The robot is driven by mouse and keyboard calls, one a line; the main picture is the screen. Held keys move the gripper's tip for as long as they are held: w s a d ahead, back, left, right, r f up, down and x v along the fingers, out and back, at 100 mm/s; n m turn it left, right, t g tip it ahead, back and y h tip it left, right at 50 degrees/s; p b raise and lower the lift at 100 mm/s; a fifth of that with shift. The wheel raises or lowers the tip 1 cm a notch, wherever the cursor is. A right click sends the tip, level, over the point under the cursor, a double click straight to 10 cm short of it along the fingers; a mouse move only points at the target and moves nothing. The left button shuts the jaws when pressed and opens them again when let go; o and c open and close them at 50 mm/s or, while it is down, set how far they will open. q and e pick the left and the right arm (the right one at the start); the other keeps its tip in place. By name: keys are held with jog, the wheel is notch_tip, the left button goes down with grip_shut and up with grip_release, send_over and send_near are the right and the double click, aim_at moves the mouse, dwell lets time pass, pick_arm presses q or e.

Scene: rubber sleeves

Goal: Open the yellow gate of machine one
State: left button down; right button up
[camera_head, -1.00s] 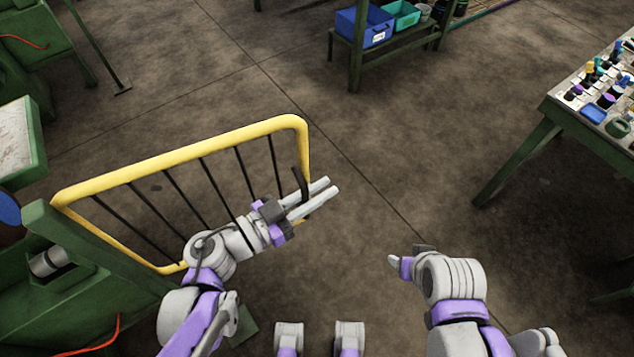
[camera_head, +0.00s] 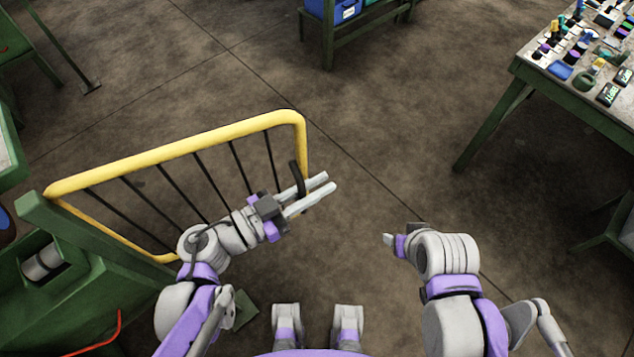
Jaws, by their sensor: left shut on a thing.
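The yellow gate (camera_head: 180,147) has a thick yellow tube frame with thin dark bars. It stands at the left, hinged at the green post of the machine (camera_head: 85,240). Its free end is at the right, near the middle of the view. A dark handle (camera_head: 297,178) sticks up at that free end. My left gripper (camera_head: 310,193) is at the free end, its two pale fingers on either side of the dark handle and shut on it. My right gripper (camera_head: 390,240) is apart from the gate, over bare floor; its fingers are mostly hidden, so its opening cannot be told.
A green table (camera_head: 525,72) with several small parts stands at the upper right. A green rack (camera_head: 328,35) with a blue bin (camera_head: 345,10) is at the top. The concrete floor (camera_head: 390,130) between them is clear. A red cable (camera_head: 115,330) lies at the lower left.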

pick_arm(q)
jog(key=c, duration=0.8)
grip_release()
jog(key=shift+c, duration=0.2)
jog(key=v, duration=1.1)
jog(key=shift+d, duration=0.1)
